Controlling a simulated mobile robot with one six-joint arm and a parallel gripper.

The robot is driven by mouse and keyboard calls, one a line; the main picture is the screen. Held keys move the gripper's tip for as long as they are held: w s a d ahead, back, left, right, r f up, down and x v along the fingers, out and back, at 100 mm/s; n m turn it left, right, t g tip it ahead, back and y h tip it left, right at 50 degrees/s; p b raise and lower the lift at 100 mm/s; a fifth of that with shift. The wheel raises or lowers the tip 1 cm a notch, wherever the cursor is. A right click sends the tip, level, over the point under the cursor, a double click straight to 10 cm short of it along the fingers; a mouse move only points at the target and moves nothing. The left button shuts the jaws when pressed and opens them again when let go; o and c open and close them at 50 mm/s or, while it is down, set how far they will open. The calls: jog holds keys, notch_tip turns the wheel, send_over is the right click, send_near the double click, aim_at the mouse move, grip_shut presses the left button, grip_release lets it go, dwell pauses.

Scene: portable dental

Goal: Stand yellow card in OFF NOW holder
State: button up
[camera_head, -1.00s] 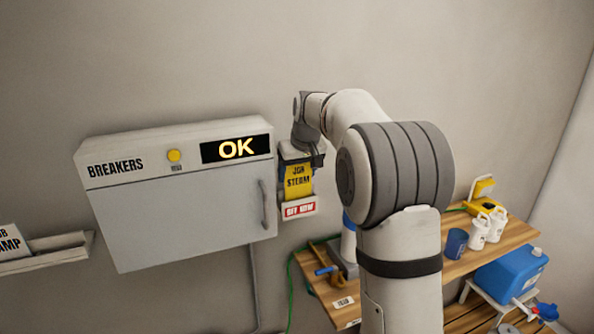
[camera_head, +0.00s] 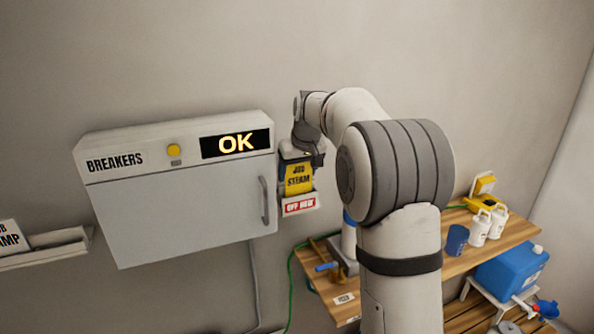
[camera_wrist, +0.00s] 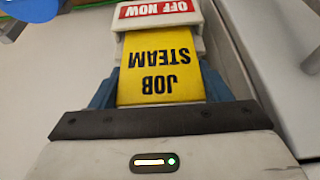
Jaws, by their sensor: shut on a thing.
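The yellow card (camera_head: 299,178), marked JOB STEAM, is upright just right of the breaker box. My gripper (camera_head: 300,160) is shut on its upper part from above. The OFF NOW holder (camera_head: 299,205), white with a red label, is on the wall directly below the card. In the wrist view the yellow card (camera_wrist: 160,72) runs from my gripper (camera_wrist: 155,95) to the white OFF NOW holder (camera_wrist: 158,12). The card's lower edge is hidden behind the holder's front, so it appears to be in the slot. Whether it touches the bottom cannot be told.
The grey breaker box (camera_head: 180,190) with a lit OK display (camera_head: 236,144) is close on the left. A white wall ledge with another card (camera_head: 10,236) is at far left. A wooden bench (camera_head: 490,252) with a blue cup (camera_head: 456,239) and white bottles is at lower right.

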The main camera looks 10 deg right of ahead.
jog(key=shift+f, duration=0.2)
jog(key=o, duration=1.1)
